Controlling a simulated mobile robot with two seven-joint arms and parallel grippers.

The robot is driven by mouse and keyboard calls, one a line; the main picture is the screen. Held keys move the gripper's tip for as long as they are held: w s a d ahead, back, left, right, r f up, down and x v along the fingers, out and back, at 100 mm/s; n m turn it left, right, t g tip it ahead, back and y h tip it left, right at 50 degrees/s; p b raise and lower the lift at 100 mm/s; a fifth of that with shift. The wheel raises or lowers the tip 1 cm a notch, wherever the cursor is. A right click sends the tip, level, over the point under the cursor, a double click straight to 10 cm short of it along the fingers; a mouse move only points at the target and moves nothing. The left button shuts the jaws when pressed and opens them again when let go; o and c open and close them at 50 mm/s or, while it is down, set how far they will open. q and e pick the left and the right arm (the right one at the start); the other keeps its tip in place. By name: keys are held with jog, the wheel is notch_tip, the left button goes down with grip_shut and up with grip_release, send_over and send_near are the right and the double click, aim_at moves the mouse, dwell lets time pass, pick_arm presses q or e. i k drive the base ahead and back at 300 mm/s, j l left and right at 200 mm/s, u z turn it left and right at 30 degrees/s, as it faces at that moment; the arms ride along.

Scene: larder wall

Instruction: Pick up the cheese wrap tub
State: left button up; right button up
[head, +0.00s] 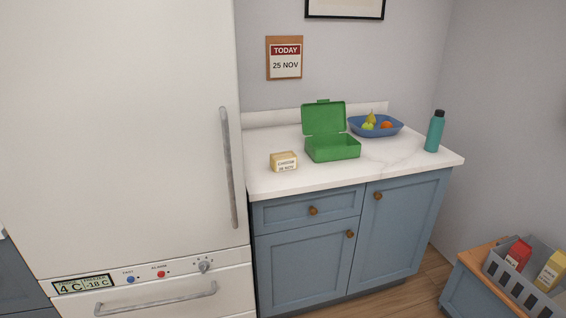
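A small tan tub (284,161) with a white label stands on the white counter, to the left of the green lunch box. The label's top line is small and looks like a cheese name, with "25 NOV" or a similar date below it. The tub is upright and nothing touches it. Neither of my grippers shows in the head view.
An open green lunch box (333,149) stands beside the tub, lid up. Behind are a blue fruit bowl (362,131) and a teal bottle (435,131). A tall white fridge (120,130) with a long handle borders the counter's left. A grey crate (524,282) sits lower right.

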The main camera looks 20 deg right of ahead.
aim_at(285, 160)
jog(key=i+l+u, duration=0.2)
jog(key=l, duration=0.15)
jog(key=i+l+u, duration=0.15)
jog(key=l, duration=0.2)
jog(key=i+l+u, duration=0.2)
jog(key=l, duration=0.2)
jog(key=i+l+u, duration=0.15)
jog(key=l, duration=0.25)
